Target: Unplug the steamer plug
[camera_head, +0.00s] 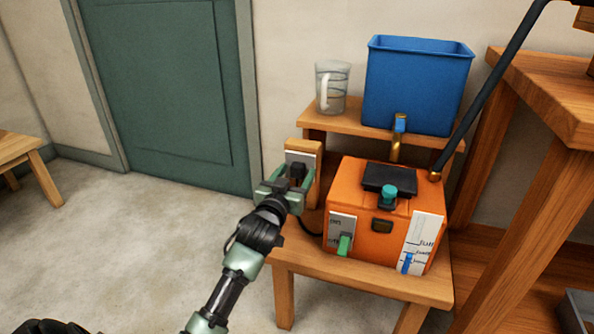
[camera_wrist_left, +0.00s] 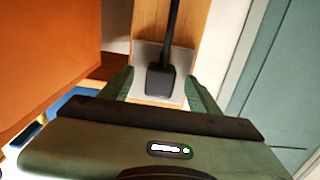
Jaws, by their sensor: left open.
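The black steamer plug (camera_head: 297,170) sits in a grey socket plate (camera_head: 302,158) on an upright wooden post (camera_head: 313,180), left of the orange steamer. In the left wrist view the plug (camera_wrist_left: 160,82) is seated against the plate (camera_wrist_left: 150,54), with its black cord running up the picture. My left gripper (camera_head: 287,182) is open at the plug. In the wrist view its green fingertips (camera_wrist_left: 160,85) lie on either side of the plug, with gaps on both sides. The orange steamer (camera_head: 376,208) stands on a low wooden table. My right gripper is not in view.
A blue tub (camera_head: 418,85) and a clear jug (camera_head: 331,88) stand on a raised shelf (camera_head: 353,126) behind the steamer. A dark tube (camera_head: 492,85) slopes up from the steamer. Another wooden table (camera_head: 552,90) is at the right. The floor at left is clear before a green door (camera_head: 165,80).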

